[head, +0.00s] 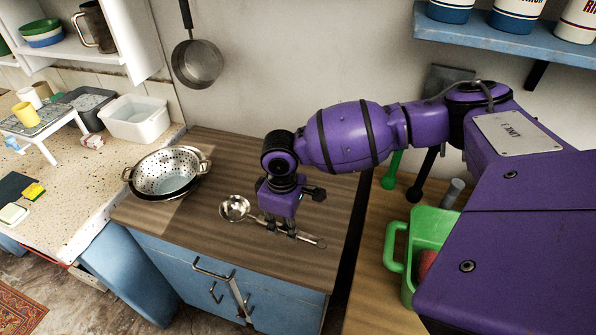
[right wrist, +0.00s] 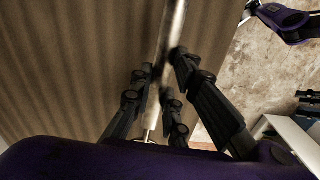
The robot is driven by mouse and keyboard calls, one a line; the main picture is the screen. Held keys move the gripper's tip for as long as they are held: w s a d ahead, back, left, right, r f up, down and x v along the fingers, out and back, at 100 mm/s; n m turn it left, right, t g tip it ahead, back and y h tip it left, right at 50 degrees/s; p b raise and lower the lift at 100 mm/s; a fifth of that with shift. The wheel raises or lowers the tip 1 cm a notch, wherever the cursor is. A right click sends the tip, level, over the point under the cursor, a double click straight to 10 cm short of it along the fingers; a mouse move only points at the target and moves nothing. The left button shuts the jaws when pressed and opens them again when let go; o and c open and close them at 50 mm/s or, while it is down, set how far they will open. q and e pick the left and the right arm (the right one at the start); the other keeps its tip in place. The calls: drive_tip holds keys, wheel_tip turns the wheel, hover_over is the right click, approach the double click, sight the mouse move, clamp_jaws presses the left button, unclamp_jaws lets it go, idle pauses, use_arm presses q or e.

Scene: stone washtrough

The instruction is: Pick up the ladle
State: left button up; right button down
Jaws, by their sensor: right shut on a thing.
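A shiny metal ladle (head: 235,208) is on or just above the brown wooden counter, its bowl to the left and its handle running right. My right gripper (head: 280,231) points down over the handle and is shut on it, between the bowl and the handle's end. In the right wrist view the ladle's handle (right wrist: 172,45) runs between the black fingers of the right gripper (right wrist: 160,95). I cannot tell whether the ladle still touches the counter. The left gripper is not clearly seen in the head view.
A metal colander (head: 167,172) stands on the same counter (head: 230,150), left of the ladle. A green container (head: 428,240) is on the right counter. A pan (head: 197,62) hangs on the wall behind. The counter around the ladle is clear.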

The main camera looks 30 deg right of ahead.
drive_tip(key=s+a+r, duration=0.1)
drive_tip(key=a+r, duration=0.8)
drive_tip(key=a, duration=0.4)
drive_tip(key=shift+s+a+r, duration=0.15)
drive_tip(key=shift+a+r, duration=0.05)
drive_tip(key=shift+a, duration=0.2)
drive_tip(key=shift+d, duration=0.1)
